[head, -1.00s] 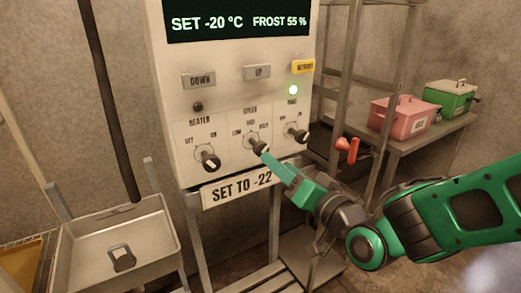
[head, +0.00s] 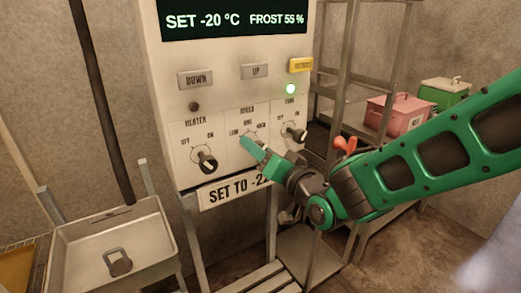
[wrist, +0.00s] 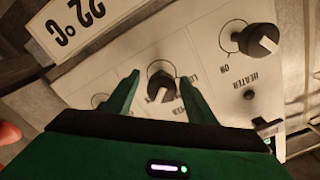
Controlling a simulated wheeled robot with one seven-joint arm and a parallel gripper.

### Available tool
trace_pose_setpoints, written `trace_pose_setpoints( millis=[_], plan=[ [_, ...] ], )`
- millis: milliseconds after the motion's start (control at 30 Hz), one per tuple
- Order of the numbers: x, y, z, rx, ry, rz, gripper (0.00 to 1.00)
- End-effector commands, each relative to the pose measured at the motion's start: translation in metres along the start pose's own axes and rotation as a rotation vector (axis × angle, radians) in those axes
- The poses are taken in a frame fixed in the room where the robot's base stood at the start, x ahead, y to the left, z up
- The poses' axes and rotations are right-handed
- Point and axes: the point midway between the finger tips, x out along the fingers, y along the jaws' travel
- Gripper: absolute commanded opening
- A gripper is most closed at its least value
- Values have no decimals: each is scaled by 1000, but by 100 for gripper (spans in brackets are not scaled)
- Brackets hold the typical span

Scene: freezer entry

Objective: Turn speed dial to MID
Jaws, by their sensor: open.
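The speed dial (wrist: 161,82) is a round black knob on the white control panel (head: 165,110). In the wrist view it sits between the two green fingers of my gripper (wrist: 158,79), one on each side, with visible gaps. A pale mark on the knob points toward the bottom of that view; which label it meets is hard to read. In the head view my gripper (head: 246,144) covers the speed dial, and the LOW, MID and HIGH labels show above it. The gripper is open.
The heater dial (head: 205,161) is left of the speed dial and the fan dial (head: 295,134) is right. A SET TO sign (head: 228,192) hangs below the panel. A metal sink (head: 85,250) is at left; a pink box (head: 395,115) and green box (head: 443,93) stand at right.

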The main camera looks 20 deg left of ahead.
Motion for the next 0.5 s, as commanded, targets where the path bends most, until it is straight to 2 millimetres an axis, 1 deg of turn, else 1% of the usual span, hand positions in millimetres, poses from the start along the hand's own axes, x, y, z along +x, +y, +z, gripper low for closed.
trace_pose_setpoints(
  millis=[33,67,100,167,200,233,267,300,333,500],
  plan=[
    [0,0,0,0,0,0,51],
    [0,0,0,0,-1,-1,46],
    [0,0,0,0,-1,-1,36],
    [0,0,0,0,-1,0,22],
    [0,0,0,0,-1,0,13],
    [0,0,0,0,-1,0,9],
    [0,0,0,0,0,1,10],
    [-5,8,-5,0,4,8,10],
    [-3,5,-3,-1,2,5,10],
    [-2,4,-2,-19,2,6,10]
  ],
)
